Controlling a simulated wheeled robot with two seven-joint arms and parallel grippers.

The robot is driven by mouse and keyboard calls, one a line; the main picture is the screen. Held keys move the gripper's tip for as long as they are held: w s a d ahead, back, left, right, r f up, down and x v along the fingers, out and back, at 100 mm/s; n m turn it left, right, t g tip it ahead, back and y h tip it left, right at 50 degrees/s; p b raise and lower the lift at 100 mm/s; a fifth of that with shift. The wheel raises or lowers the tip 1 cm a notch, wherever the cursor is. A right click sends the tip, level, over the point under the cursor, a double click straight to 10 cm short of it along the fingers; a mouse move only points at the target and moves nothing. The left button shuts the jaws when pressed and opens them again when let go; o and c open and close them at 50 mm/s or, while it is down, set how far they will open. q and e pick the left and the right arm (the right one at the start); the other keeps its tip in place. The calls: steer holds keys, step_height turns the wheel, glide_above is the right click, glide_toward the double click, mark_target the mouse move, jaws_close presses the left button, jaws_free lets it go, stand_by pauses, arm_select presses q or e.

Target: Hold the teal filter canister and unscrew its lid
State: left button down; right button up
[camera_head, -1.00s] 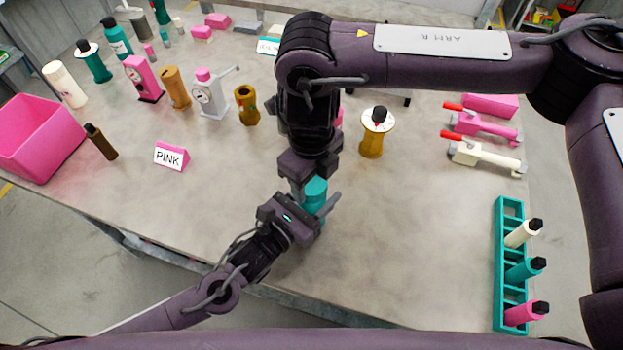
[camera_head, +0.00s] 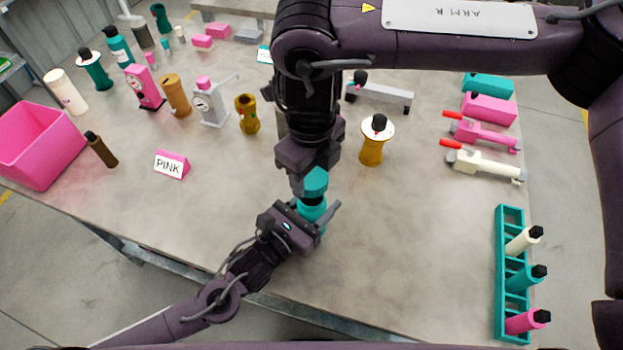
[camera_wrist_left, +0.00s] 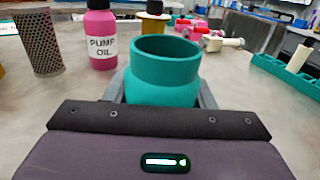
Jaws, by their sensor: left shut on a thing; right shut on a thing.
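The teal filter canister (camera_head: 311,211) stands upright near the table's front edge in the head view. My left gripper (camera_head: 313,215) is shut around its body from the front left. In the left wrist view, the canister (camera_wrist_left: 165,75) shows an open round mouth with no lid on it. My right gripper (camera_head: 315,176) points down from above and is shut on the teal lid (camera_head: 316,184). The right fingertips are partly hidden by the gripper body.
A gold canister with a white disc (camera_head: 371,150) stands right of my right gripper. A teal rack with bottles (camera_head: 499,260) is at the right edge. A PINK sign (camera_head: 170,164) and pink bin (camera_head: 42,150) are left. The table between canister and rack is clear.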

arm_select(q)
steer(key=c, duration=0.6)
jaws_free()
steer(key=shift+o, duration=0.2)
